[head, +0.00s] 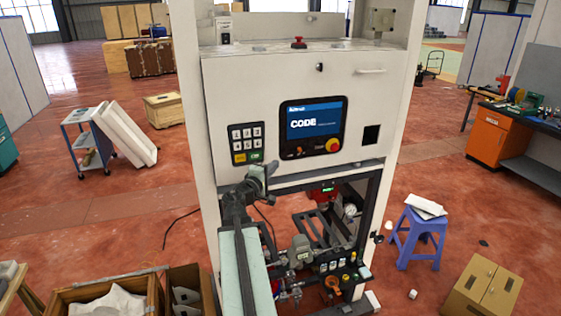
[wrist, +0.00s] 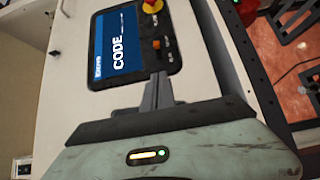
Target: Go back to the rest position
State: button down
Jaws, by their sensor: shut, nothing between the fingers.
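My gripper (head: 262,170) is at the end of my raised arm, in front of the white dispenser cabinet (head: 237,90) in the head view. In the wrist view my gripper's dark fingers (wrist: 158,92) are together and empty, pointing at the panel near the screen's edge (wrist: 120,45). I cannot tell from these views how far the fingertips are from the panel.
Below the panel is an open bay with valves and fittings (head: 300,250). Wooden crates (head: 110,295) stand at lower left. A purple stool (head: 418,237) with papers and a cardboard box (head: 482,288) stand at right. A blue cart (head: 88,140) stands left on open red floor.

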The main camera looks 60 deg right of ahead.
jog(key=shift+s+a, duration=0.1)
jog(key=shift+a, duration=0.45)
